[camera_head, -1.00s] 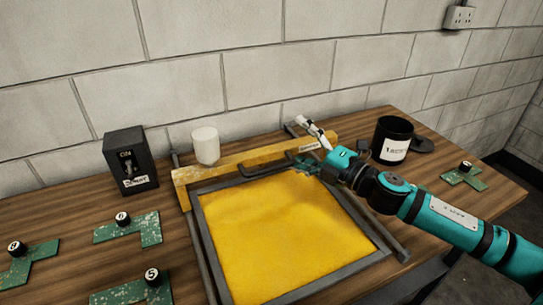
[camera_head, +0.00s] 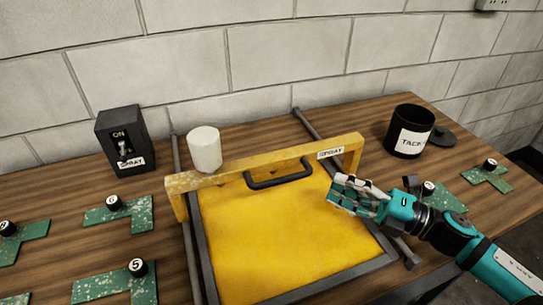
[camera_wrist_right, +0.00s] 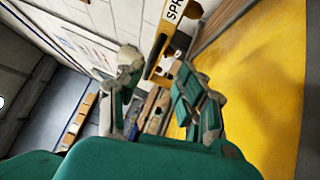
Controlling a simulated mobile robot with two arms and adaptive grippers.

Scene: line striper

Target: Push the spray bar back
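The spray bar (camera_head: 225,172) is a yellow beam on two posts across the tray frame, with a SPRAY label and a dark handle (camera_head: 279,178) at its front. It stands near the back of the yellow sheet (camera_head: 280,240). A white cup (camera_head: 204,149) appears to stand on its left part. My right gripper (camera_head: 340,190) is in front of the bar's right end, apart from the handle, with nothing between its fingers. In the right wrist view the fingers (camera_wrist_right: 155,85) are spread, with the bar (camera_wrist_right: 168,35) beyond them. My left gripper is out of view.
Two dark rails (camera_head: 313,122) run beside the sheet. A black switch box (camera_head: 124,140) stands at the back left, its upper label reading ON. A black pot (camera_head: 409,131) stands at the right. Green pieces with numbered knobs (camera_head: 137,267) lie on both sides.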

